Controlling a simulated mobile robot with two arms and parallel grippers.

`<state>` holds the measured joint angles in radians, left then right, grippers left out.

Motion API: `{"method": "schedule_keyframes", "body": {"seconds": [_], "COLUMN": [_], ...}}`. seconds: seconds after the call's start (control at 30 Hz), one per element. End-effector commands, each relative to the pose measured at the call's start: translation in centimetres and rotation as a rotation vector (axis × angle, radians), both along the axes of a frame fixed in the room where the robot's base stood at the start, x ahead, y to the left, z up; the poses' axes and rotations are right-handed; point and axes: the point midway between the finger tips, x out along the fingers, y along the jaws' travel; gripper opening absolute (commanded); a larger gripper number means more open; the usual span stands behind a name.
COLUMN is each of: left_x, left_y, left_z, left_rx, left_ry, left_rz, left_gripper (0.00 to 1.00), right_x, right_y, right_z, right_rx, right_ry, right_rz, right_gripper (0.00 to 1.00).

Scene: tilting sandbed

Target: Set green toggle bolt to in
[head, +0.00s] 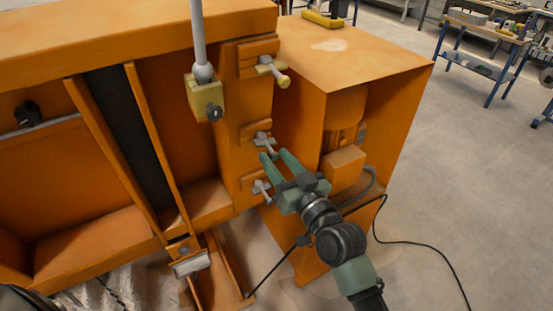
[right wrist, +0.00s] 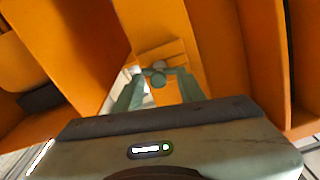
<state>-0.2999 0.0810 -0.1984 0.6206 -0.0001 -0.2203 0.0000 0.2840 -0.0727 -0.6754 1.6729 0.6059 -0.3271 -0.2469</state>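Three toggle bolts sit in a column on the orange machine's edge: a top one (head: 271,68) with a cream knob, a middle one (head: 264,139) and a lower one (head: 262,188). None looks clearly green in the head view. My right gripper (head: 275,155) is open at the middle bolt, its two green fingers spread and pointing at it. In the right wrist view, a grey-green bolt knob (right wrist: 158,68) lies between the fingertips of my gripper (right wrist: 157,77); whether they touch it is unclear. My left gripper is out of view.
A grey rod with a yellow block (head: 205,98) stands left of the bolts. An orange cabinet (head: 350,55) stands to the right, with an orange box (head: 343,170) low beside my right arm. A black cable (head: 420,244) lies on the open floor.

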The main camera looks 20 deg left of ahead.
Motion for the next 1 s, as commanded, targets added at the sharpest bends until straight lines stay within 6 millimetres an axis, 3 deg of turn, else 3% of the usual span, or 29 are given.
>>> {"method": "schedule_keyframes", "body": {"seconds": [0.5,1.0], "left_x": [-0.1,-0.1], "left_y": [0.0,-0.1], "left_z": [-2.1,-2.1], "left_rx": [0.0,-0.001], "left_ry": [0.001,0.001], "left_rz": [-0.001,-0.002], "left_gripper": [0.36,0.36], "right_x": [-4.6,-4.9], "right_y": [-5.2,-5.5], "right_z": [-0.6,-0.5], "right_rx": [-0.001,0.0], "right_ry": [-0.001,0.0], "right_rz": [0.001,0.001], "right_gripper": [0.4,0.4]}}
